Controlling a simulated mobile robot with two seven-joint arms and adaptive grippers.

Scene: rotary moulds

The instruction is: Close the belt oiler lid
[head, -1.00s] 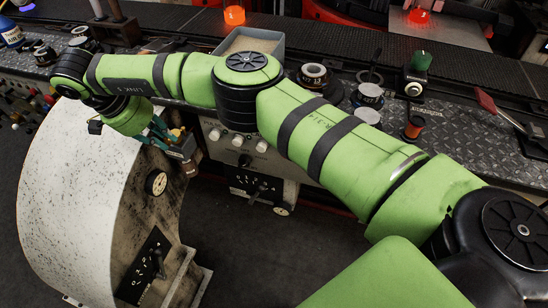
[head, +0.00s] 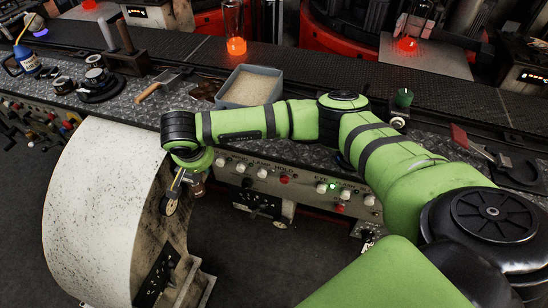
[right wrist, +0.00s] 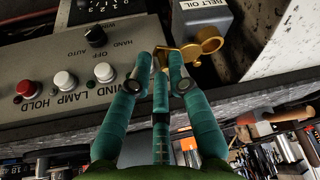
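The belt oiler is a grey box (right wrist: 203,27) marked "BELT OIL" at the top of the right wrist view. A brass cup with a round flap (right wrist: 208,42) sticks out at its lower edge; I cannot tell how far the flap stands open. My right gripper (right wrist: 160,62) points at it with teal fingers. Nothing shows held, and how far the fingers are closed is unclear. In the head view the right gripper (head: 180,186) hangs below the bench edge, hiding the oiler. My left gripper is out of view.
A control panel (right wrist: 60,75) with knobs and lamp buttons lies left of the fingers. A large pale curved guard (head: 95,210) stands at the left. Dark floor is clear in front.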

